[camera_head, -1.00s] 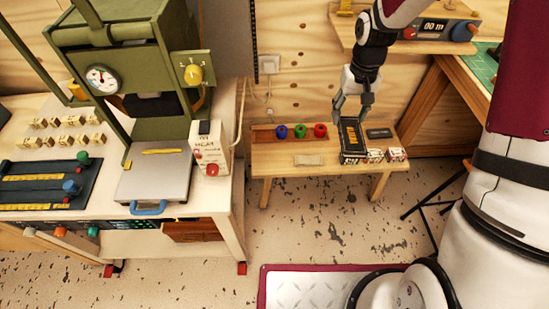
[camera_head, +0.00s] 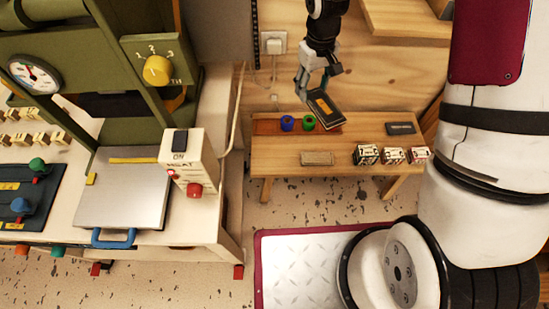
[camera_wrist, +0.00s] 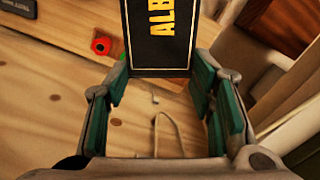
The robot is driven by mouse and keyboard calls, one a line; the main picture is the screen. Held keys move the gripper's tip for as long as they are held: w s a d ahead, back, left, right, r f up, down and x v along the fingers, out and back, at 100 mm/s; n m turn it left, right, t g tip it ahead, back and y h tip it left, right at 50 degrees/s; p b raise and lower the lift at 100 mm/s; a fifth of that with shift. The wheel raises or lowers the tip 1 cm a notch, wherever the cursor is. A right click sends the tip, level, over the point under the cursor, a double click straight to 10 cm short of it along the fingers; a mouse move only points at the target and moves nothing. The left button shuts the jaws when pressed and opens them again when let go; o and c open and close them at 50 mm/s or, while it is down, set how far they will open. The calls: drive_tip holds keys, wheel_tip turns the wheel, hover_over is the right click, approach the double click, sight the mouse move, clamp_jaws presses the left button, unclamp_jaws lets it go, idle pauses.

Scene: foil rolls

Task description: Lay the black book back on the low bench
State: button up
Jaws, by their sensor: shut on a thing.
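The black book (camera_head: 325,109), with yellow lettering, is held tilted in the air in the head view, above the back of the low bench (camera_head: 272,160). My gripper (camera_head: 313,92) is shut on its upper end. In the wrist view the book (camera_wrist: 158,45) shows between the green finger pads, its lettering partly cut off by the frame. On the bench stand a blue roll (camera_head: 287,123) and a green roll (camera_head: 309,122); the book hides the red roll in the head view, but a red roll (camera_wrist: 101,45) shows in the wrist view.
Three small printed boxes (camera_head: 392,155) stand along the bench's right front. A dark flat block (camera_head: 401,128) lies behind them, and a tan plate (camera_head: 317,158) lies at the front middle. The bench top between them is clear. A green press (camera_head: 80,65) stands on the left worktable.

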drive_tip(key=w+a+f+n+b, duration=0.2)
drive_tip(key=a+f+n+b, duration=0.55)
drive_tip(key=f, duration=0.65)
drive_tip(key=n+b, duration=0.6)
drive_tip(key=b, duration=0.7)
approach(260, 160)
drive_tip(key=shift+m, duration=0.25)
wheel_tip(260, 160, down, 7)
drive_tip(key=b, duration=0.3)
drive_tip(key=shift+d+r+b, duration=0.1)
drive_tip(key=shift+r+b, duration=0.1)
drive_tip(key=shift+b, duration=0.1)
drive_tip(key=shift+f, duration=0.15)
drive_tip(key=o, duration=1.1)
drive_tip(key=shift+o, duration=0.9)
wheel_tip(260, 160, up, 12)
drive_tip(key=p, duration=0.4)
